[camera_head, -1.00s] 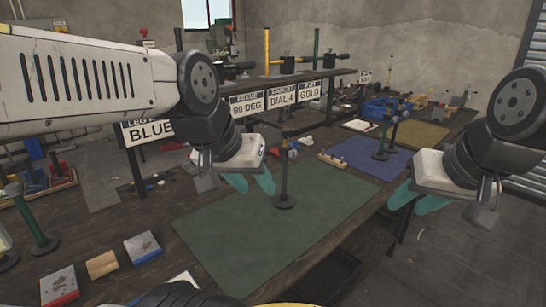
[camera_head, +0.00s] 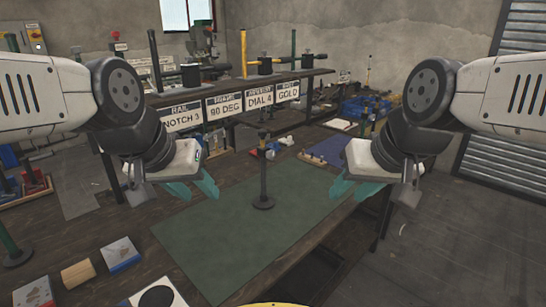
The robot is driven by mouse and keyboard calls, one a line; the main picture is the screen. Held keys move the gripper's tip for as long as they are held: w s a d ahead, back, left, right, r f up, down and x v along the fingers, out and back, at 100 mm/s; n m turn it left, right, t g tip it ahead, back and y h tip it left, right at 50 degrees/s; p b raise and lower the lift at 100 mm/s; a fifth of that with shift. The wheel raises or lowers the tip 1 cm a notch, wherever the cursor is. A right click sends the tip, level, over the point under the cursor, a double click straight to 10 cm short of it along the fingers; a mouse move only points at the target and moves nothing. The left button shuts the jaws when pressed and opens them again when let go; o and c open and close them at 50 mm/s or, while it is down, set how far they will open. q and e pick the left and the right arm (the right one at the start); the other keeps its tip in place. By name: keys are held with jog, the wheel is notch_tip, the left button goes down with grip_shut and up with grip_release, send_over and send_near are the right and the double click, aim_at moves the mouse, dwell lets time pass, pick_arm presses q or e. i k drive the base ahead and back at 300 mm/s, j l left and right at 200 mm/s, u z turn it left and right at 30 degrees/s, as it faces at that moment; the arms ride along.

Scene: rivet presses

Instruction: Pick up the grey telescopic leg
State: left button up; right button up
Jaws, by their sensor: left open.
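The grey telescopic leg (camera_head: 263,172) stands upright on its round base on the green mat (camera_head: 212,232). My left gripper (camera_head: 196,190) is to the left of the leg, apart from it, with its teal fingers spread and nothing between them. My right gripper (camera_head: 352,190) is to the right of the leg, apart from it. Its teal fingers are spread and empty.
A shelf with signs (camera_head: 224,106) runs behind the mat. Small boxes (camera_head: 120,253) and a wooden block (camera_head: 78,274) lie at the front left. A blue mat (camera_head: 328,150) lies behind my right gripper. A dark green leg (camera_head: 10,243) stands at far left.

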aim_at(264, 201)
jog(key=l+u, duration=0.1)
jog(key=u, duration=0.55)
jog(key=i+l+u, duration=0.15)
jog(key=l+u, duration=0.25)
jog(key=l, duration=0.15)
jog(key=l+u, duration=0.35)
jog(key=l, duration=0.2)
jog(key=l+u, duration=0.15)
jog(key=l, duration=1.25)
